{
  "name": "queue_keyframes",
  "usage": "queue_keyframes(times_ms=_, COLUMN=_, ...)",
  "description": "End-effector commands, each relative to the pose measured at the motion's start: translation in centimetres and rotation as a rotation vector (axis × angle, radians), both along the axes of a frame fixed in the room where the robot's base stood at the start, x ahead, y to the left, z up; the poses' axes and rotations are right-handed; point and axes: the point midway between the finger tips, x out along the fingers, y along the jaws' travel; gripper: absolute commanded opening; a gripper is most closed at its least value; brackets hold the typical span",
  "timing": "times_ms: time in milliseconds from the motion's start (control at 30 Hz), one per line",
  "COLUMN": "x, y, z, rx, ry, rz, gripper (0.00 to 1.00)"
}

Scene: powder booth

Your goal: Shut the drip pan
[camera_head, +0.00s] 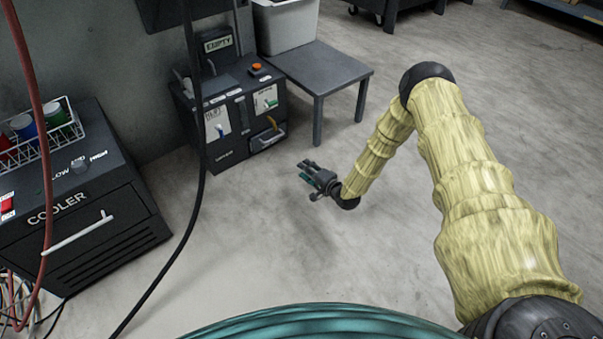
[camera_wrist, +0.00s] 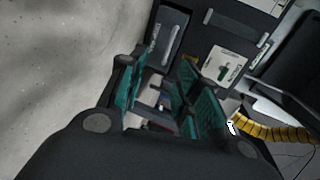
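The likely drip pan is a dark drawer with a bar handle (camera_head: 267,138), low on the right front of a black machine (camera_head: 225,118) by the wall. In the wrist view its dark front with the light bar handle (camera_wrist: 172,42) is beyond the fingertips. I cannot tell how far it stands out. My gripper (camera_head: 307,171) is over bare floor to the right of and in front of the machine, apart from the handle. The wrist view shows its teal-padded fingers (camera_wrist: 160,78) spread, with nothing held between them.
A grey table (camera_head: 318,68) with a pale bin (camera_head: 286,24) stands right of the machine. A black cooler (camera_head: 75,190) with a wire basket of cans (camera_head: 42,130) is at the left. Hanging cables (camera_head: 197,150) cross the left side. The floor between is clear.

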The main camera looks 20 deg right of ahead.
Motion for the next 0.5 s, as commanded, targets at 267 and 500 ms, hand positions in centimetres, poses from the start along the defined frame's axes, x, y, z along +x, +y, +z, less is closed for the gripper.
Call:
queue_keyframes(times_ms=267, x=-2.2, y=1.9, z=2.0, rx=-0.069, ry=0.052, rz=0.022, gripper=0.33)
queue_keyframes(times_ms=500, x=-4.0, y=3.2, z=3.0, rx=-0.122, ry=0.090, rz=0.041, gripper=0.33)
